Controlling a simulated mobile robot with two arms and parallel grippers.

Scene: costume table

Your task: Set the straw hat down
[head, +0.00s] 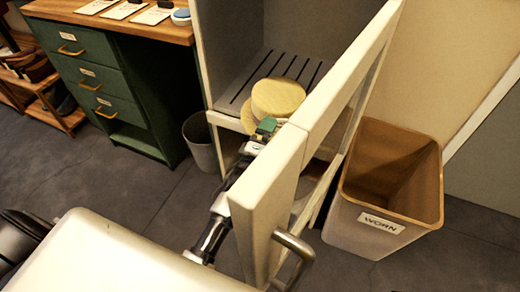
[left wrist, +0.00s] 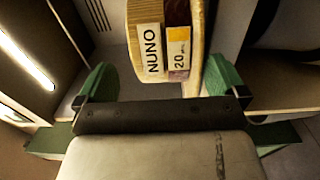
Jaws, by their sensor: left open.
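The straw hat (head: 277,97) is pale yellow with a round crown. It rests on the slatted shelf (head: 240,88) inside the open cabinet, near the shelf's front edge. My left gripper (head: 266,127) is just in front of the hat, at the shelf's front edge. In the left wrist view its green fingers (left wrist: 158,78) are wide apart, with the hat (left wrist: 155,10) between and beyond them. A label reading NUNO (left wrist: 150,52) and a yellow-white tag (left wrist: 179,47) face the camera. I cannot tell whether a finger touches the hat. My right gripper is not in view.
The open cream cabinet door (head: 325,90) stands close to the right of my left arm. A grey bucket (head: 200,143) and green drawers (head: 85,75) are on the left. The dark floor between is clear.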

